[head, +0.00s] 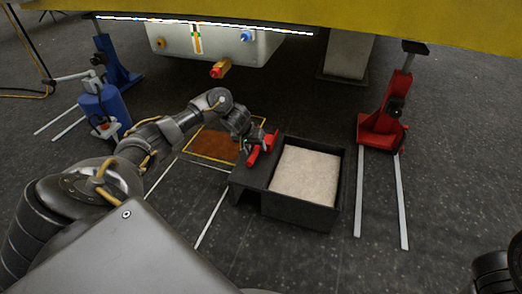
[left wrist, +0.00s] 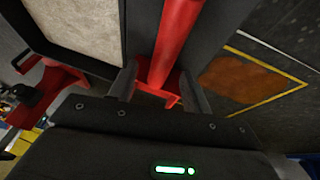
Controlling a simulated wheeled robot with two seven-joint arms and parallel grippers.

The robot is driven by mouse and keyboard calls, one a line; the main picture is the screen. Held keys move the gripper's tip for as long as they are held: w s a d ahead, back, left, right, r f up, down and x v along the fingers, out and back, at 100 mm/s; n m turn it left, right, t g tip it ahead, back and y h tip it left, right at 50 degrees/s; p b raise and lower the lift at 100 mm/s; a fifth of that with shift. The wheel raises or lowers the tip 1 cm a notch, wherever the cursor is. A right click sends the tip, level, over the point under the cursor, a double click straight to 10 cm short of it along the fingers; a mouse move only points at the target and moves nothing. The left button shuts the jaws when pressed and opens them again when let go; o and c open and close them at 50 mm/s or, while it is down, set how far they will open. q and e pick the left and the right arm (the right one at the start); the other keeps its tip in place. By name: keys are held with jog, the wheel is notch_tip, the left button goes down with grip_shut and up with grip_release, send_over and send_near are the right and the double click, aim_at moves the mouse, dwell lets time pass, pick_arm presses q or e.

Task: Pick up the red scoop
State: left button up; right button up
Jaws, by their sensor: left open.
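The red scoop (head: 268,145) lies on the dark left part of the box with the pale granular fill, near its far left corner. My left gripper (head: 247,146) is right at it, reaching in from the left. In the left wrist view the red scoop (left wrist: 178,45) runs up between the two spread fingers of my left gripper (left wrist: 160,80). The jaws are open, with a finger on each side of the red bar. I cannot tell whether either finger touches it. The scoop's lower end is partly hidden behind the gripper body.
The dark box (head: 300,217) holds pale granular material (head: 305,174). A yellow-edged orange-brown floor patch (head: 212,146) lies left of it. A red jack stand (head: 383,125) is at right, a blue tank (head: 101,105) at left. A yellow boom (head: 400,22) hangs overhead.

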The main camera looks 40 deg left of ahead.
pick_arm(q)
jog(key=shift+b+x, duration=0.9)
jog(key=shift+x, duration=0.5)
grip_shut()
